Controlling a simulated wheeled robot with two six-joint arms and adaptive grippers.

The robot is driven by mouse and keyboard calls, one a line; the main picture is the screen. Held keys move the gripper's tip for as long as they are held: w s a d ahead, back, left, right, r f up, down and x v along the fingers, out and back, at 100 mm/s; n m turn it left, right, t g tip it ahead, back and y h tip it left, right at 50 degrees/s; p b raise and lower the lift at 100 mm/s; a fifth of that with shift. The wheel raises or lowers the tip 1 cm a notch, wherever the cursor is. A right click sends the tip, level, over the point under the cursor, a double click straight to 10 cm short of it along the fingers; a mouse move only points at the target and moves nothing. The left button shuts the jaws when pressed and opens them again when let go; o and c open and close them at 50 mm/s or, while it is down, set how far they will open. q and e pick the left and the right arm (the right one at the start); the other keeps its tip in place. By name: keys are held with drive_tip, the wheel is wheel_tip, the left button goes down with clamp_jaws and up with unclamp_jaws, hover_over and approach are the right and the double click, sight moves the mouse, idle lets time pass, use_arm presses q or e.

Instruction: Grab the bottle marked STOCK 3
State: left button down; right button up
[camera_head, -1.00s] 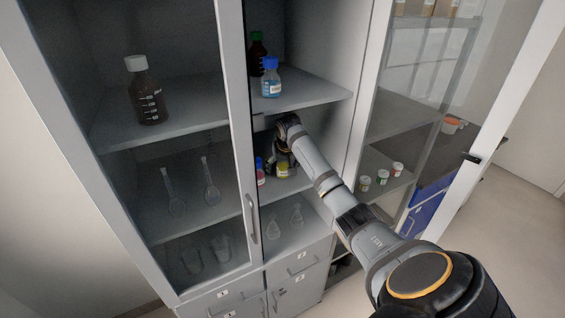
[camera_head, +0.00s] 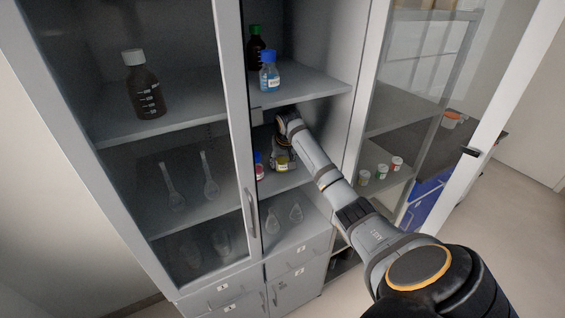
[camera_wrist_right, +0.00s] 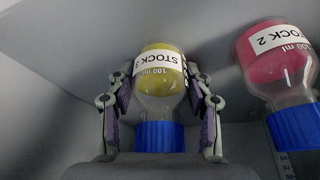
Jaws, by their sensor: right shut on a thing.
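The bottle marked STOCK 3 (camera_wrist_right: 160,75) has yellow contents, a white label and a blue cap. In the right wrist view it sits between the two fingers of my right gripper (camera_wrist_right: 160,108), which is shut on it. In the head view the yellow bottle (camera_head: 283,163) shows on the middle shelf area of the open cabinet, partly hidden by the gripper and arm. I cannot tell whether it touches the shelf. My left gripper is not in view.
A pink bottle marked STOCK 2 (camera_wrist_right: 275,62) stands close beside the held bottle. A blue-liquid bottle (camera_head: 269,77) and a green-capped dark bottle (camera_head: 256,48) stand on the shelf above. A glass door (camera_head: 190,150) closes the left side; small flasks (camera_head: 284,220) stand below.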

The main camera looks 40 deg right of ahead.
drive_tip(key=shift+s+r+b, duration=0.1)
drive_tip(key=shift+r+b, duration=0.45)
drive_tip(key=shift+b, duration=0.2)
drive_tip(key=s+a+b, duration=0.4)
drive_tip(key=s+b, duration=0.2)
drive_tip(key=s, duration=0.1)
drive_tip(key=s+a+b, duration=0.5)
drive_tip(key=s+b, duration=0.1)
drive_tip(key=s, duration=0.2)
drive_tip(key=shift+s, duration=0.25)
drive_tip(key=shift+r, duration=0.15)
